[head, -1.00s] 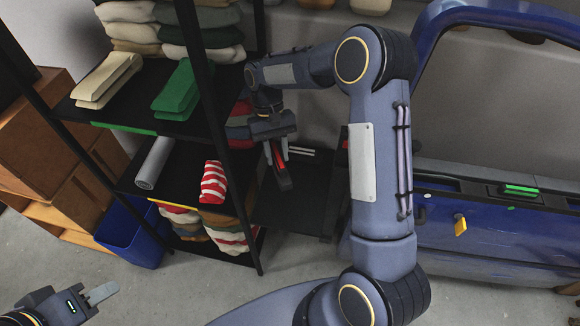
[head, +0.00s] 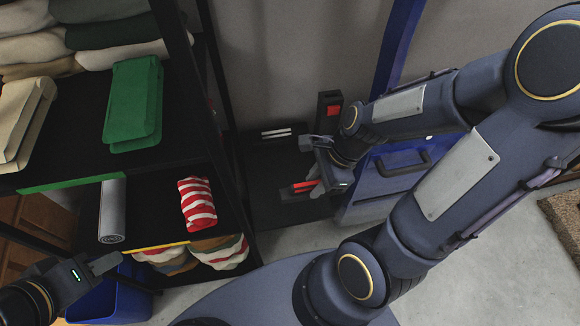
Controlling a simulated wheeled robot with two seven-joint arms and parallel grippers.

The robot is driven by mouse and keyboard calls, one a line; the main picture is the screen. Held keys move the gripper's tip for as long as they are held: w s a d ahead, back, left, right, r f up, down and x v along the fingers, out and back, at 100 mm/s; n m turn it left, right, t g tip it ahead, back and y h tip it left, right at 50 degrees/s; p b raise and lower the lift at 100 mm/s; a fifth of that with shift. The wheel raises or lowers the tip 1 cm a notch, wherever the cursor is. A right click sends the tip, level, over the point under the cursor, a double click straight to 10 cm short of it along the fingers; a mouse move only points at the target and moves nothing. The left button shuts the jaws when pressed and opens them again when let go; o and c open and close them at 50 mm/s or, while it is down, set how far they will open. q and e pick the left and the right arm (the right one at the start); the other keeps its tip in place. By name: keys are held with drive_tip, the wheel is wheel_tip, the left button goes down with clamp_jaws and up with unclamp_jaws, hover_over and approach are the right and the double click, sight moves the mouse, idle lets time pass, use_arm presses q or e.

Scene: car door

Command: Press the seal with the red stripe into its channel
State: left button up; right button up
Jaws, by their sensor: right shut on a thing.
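My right gripper (head: 318,184) is shut on a dark piece with a red stripe (head: 302,187), which looks like the seal. It holds the piece over or near the dark stand, left of the car door; whether it touches the stand I cannot tell. The blue car door (head: 372,212) is partly hidden behind my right arm, with a dark handle (head: 403,165) showing. I cannot make out the channel. My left gripper (head: 104,264) is at the lower left, apart from the door; its finger gap is not clear.
A dark stand (head: 268,205) carries two white strips (head: 276,133). An upright dark block with a red patch (head: 330,108) is beside it. A black shelf (head: 85,130) with folded cloths, a grey roll (head: 112,210) and a red-striped cloth (head: 198,205) stands left. A blue bin (head: 118,300) is below.

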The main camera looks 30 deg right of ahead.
drive_tip(key=w+f+b, duration=0.1)
drive_tip(key=w+f, duration=0.1)
drive_tip(key=w, duration=0.2)
drive_tip(key=w+d+f+b, duration=0.1)
drive_tip(key=w+f, duration=0.2)
drive_tip(key=w+f+b, duration=0.1)
drive_tip(key=w+f, duration=0.2)
drive_tip(key=w, duration=0.1)
drive_tip(key=shift+w+d+f, duration=0.25)
drive_tip(key=shift+w, duration=0.05)
drive_tip(key=shift+w+d+f+b, duration=0.15)
drive_tip(key=shift+f+b, duration=0.1)
drive_tip(key=shift+f, duration=0.4)
drive_tip(key=shift+w+a+f+b, duration=0.1)
drive_tip(key=shift+w+f+b, duration=0.1)
drive_tip(key=shift+f, duration=0.5)
drive_tip(key=shift+w+d+f+b, duration=0.1)
drive_tip(key=shift+f+b, duration=0.15)
drive_tip(key=shift+f, duration=0.4)
drive_tip(key=shift+f, duration=0.2)
drive_tip(key=o, duration=1)
